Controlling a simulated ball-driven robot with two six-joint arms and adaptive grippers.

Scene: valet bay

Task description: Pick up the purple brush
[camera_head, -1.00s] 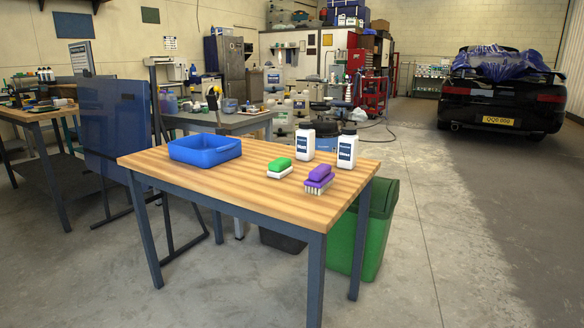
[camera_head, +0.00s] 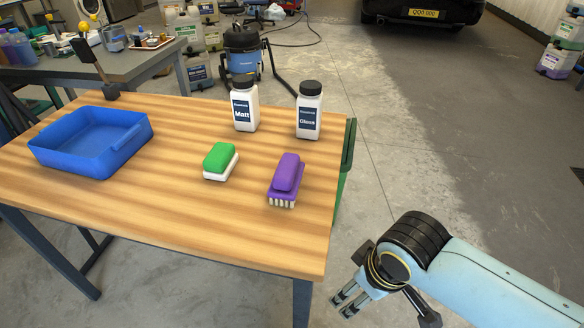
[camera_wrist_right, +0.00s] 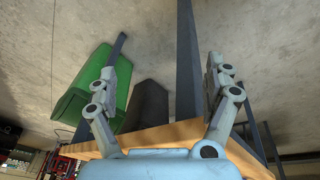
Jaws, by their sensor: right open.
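The purple brush (camera_head: 286,181) lies on the wooden table near its right edge, purple back up and pale bristles down. My right gripper (camera_head: 346,304) is beyond the table's right front corner, lower right of the brush and apart from it. In the right wrist view the gripper (camera_wrist_right: 164,85) has its two fingers spread wide with nothing between them. The brush does not show in that view. My left gripper is not in view.
Two white bottles, Matt (camera_head: 245,106) and Gloss (camera_head: 309,111), stand behind. A blue tray (camera_head: 92,143) sits on the left of the table (camera_head: 190,225). A green bin (camera_wrist_right: 100,85) stands beneath the table's side.

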